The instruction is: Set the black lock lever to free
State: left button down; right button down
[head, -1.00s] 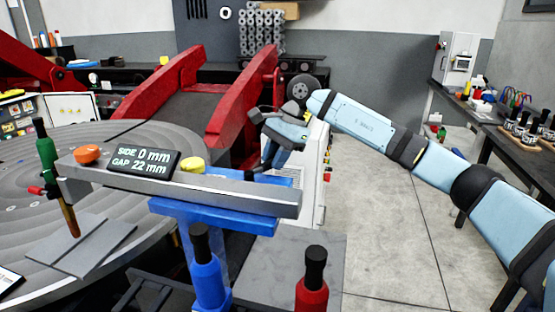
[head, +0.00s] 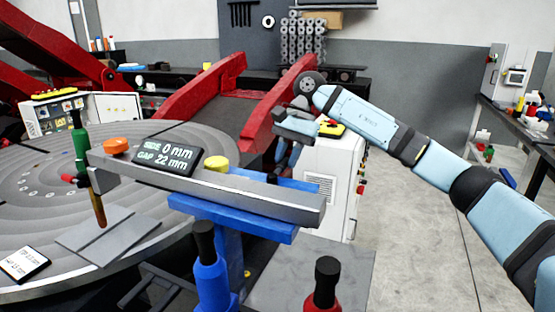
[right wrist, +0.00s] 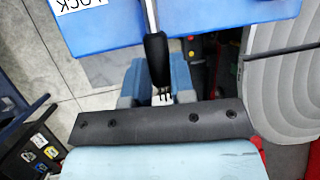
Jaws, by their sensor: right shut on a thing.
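The black lock lever (right wrist: 157,58) shows in the right wrist view, a black grip on a thin metal rod beside a blue block (right wrist: 200,22). A white label on that block reads LOCK, upside down. My right gripper (right wrist: 157,78) is shut on the black grip, with a light-blue finger on each side. In the head view, my right gripper (head: 284,158) is behind the far side of the grey beam (head: 270,194) and its blue support (head: 235,218). The lever is hidden there. My left gripper is in neither view now.
A round grey turntable (head: 40,215) stands at the left. A display (head: 167,156) on the beam reads SIDE 0 mm, GAP 22 mm. Blue-bodied (head: 208,278) and red-bodied (head: 322,294) black-topped handles stand in front. A white cabinet (head: 335,185) is behind the gripper. Floor at right is clear.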

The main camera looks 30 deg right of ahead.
jog(key=shift+r, duration=0.1)
dwell(0.3)
jog(key=c, duration=1)
grip_release()
jog(key=shift+o, duration=0.2)
jog(key=shift+r, duration=0.15)
jog(key=v, duration=1.3)
jog(key=shift+d+r, duration=0.2)
jog(key=shift+w, duration=0.1)
